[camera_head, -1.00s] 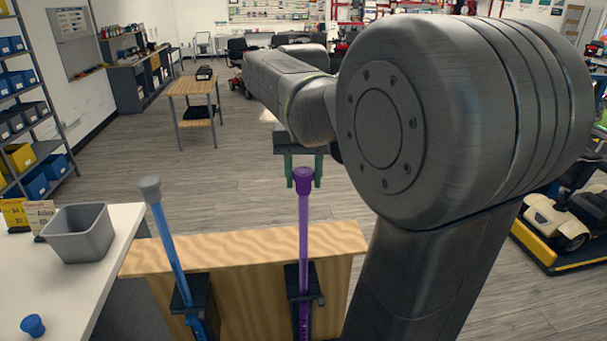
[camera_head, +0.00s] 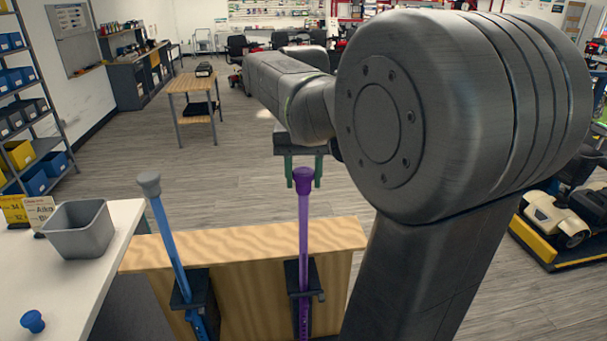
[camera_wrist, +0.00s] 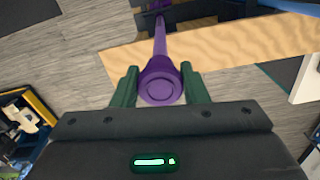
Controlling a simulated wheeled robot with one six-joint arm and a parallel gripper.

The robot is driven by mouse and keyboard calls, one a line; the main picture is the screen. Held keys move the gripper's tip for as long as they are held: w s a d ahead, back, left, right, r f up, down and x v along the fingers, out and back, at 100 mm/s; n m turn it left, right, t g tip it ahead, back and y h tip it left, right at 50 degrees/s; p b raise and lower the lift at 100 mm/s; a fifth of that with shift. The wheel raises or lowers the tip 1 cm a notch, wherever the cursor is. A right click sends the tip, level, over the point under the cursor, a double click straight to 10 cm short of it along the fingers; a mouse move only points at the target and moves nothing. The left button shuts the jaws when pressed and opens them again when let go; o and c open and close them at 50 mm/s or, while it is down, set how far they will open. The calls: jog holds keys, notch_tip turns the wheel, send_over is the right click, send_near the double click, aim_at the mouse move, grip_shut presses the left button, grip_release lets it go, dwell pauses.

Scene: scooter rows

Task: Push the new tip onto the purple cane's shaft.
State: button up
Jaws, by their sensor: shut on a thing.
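The purple cane (camera_head: 303,228) stands upright in a dark clamp on the wooden stand. A darker purple tip (camera_head: 304,176) sits at the shaft's upper end, in line with it. In the wrist view the tip (camera_wrist: 160,87) shows its round ringed end towards the camera, and the shaft (camera_wrist: 160,40) runs away behind it. My gripper (camera_head: 304,180) is shut on the tip, with one green finger on each side; it also shows in the wrist view (camera_wrist: 160,92). How far the shaft enters the tip is hidden.
A blue cane (camera_head: 168,240) with a grey tip (camera_head: 147,182) leans in the left clamp of the wooden stand (camera_head: 245,245). On the white counter (camera_head: 85,285) at left are a grey bin (camera_head: 78,230) and a loose blue tip (camera_head: 33,321). Open floor lies beyond.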

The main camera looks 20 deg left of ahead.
jog(key=shift+f, duration=0.35)
jog(key=o, duration=1.8)
jog(key=shift+r, duration=0.15)
jog(key=shift+r+p, duration=0.5)
jog(key=shift+r, duration=3.9)
jog(key=shift+f, duration=3.45)
